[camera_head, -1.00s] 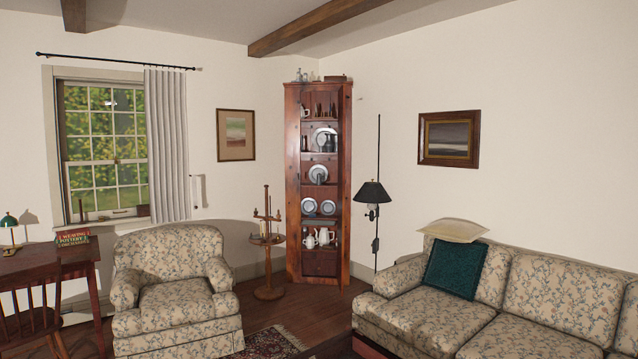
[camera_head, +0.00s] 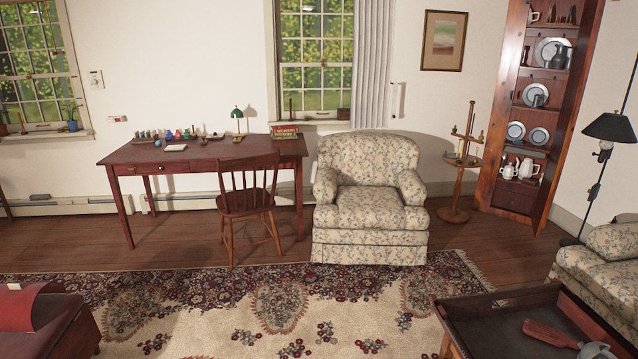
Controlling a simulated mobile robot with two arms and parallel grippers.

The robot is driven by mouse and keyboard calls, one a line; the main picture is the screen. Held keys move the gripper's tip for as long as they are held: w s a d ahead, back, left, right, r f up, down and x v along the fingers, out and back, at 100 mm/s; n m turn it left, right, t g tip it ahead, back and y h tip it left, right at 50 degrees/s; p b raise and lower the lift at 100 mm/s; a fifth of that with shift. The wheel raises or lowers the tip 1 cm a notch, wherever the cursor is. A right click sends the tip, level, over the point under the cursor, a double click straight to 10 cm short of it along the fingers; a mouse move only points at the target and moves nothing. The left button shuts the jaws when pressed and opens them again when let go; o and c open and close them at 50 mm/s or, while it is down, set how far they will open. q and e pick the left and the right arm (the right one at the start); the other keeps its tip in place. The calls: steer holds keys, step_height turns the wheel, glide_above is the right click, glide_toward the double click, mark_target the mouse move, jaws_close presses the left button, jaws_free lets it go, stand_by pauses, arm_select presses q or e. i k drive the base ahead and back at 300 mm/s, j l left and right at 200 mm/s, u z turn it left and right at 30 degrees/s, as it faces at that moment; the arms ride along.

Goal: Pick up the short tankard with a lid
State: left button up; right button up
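A tall wooden corner cabinet (camera_head: 488,185) with pewter and white ware on its shelves stands at the right. A dark pewter vessel (camera_head: 558,58) stands beside a plate (camera_head: 545,50) on an upper shelf, with another darker piece (camera_head: 526,56) to its left. A small vessel (camera_head: 538,100) stands before a plate on the shelf below. White pitchers (camera_head: 527,168) stand on a low shelf. All are too small to tell which is the short lidded tankard. Neither of my grippers is in view.
A floral armchair (camera_head: 368,190), a wooden candle stand (camera_head: 455,185) and a floor lamp (camera_head: 610,128) stand near the cabinet. A tray table (camera_head: 490,308) and sofa (camera_head: 600,262) are at lower right. The patterned rug (camera_head: 270,310) is open floor.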

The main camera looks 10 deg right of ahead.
mark_target(536, 98)
steer(key=i+j+u, duration=0.15)
steer(key=i, duration=0.3)
steer(key=i+j+u, duration=0.2)
steer(key=i, duration=0.25)
steer(key=i+z, duration=0.45)
steer(key=i, duration=1.2)
steer(key=i+z, duration=0.35)
steer(key=i, duration=0.15)
steer(key=i+j+z, duration=0.1)
steer(key=i+z, duration=0.25)
steer(key=i, duration=0.15)
steer(key=i+j+z, duration=0.35)
steer(key=i, duration=0.15)
steer(key=i+l+z, duration=0.2)
steer(key=i+z, duration=0.25)
steer(key=i+l+z, duration=0.1)
steer(key=i+z, duration=0.2)
steer(key=z, duration=0.15)
steer(key=i+z, duration=0.35)
steer(key=z, duration=0.15)
steer(key=i+j+z, duration=0.1)
steer(key=i+z, duration=0.15)
steer(key=i, duration=1.45)
steer(key=i+u, duration=0.2)
steer(key=i, duration=0.4)
steer(key=i+l+u, duration=0.2)
steer(key=i, duration=0.35)
steer(key=i+j+u, duration=0.2)
steer(key=i+u, duration=1.05)
steer(key=u, duration=0.15)
